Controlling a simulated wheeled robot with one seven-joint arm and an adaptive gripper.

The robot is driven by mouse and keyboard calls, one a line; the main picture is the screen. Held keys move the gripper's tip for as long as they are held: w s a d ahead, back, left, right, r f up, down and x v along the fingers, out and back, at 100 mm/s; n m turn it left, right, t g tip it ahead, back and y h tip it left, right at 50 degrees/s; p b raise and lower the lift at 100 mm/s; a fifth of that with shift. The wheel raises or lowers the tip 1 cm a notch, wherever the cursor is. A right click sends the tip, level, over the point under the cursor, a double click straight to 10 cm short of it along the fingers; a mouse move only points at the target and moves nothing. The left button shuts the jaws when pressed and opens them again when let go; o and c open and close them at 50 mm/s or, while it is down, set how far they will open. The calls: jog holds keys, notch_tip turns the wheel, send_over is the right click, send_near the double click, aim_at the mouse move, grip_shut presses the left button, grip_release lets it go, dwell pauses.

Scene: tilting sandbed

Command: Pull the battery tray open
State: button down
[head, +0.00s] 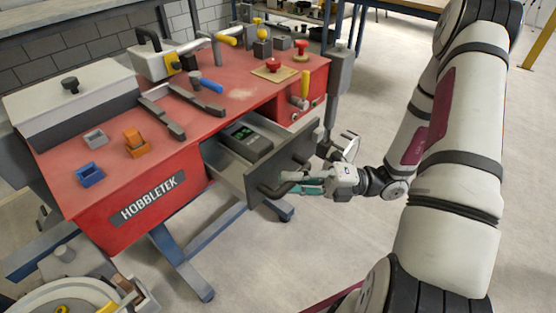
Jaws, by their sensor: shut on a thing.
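The battery tray (226,164) is a grey drawer in the front of the red HOBBLETEK bench. It stands pulled out, with a dark box with a small green display (246,141), which looks like the battery, lying inside. The tray has a dark front panel with a dark handle at its lower part (268,190). My gripper (292,184) is at that handle, in front of the tray, and is shut on it. The fingertips are small in view and partly hidden by the handle.
The red bench top (110,188) carries small blue, grey and orange blocks, levers and knobs. A blue-grey leg frame (182,262) stands under the bench. A round machine (70,290) is at the lower left. The floor in front of the tray (330,245) is clear.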

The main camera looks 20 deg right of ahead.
jog(key=s+d+p, duration=0.3)
jog(key=s+d, duration=0.1)
jog(key=s, duration=0.5)
jog(key=shift+s+d, duration=0.3)
jog(key=c, duration=1.5)
grip_release()
jog(key=shift+c, duration=0.2)
jog(key=v, duration=1.2)
jog(key=shift+w, duration=0.1)
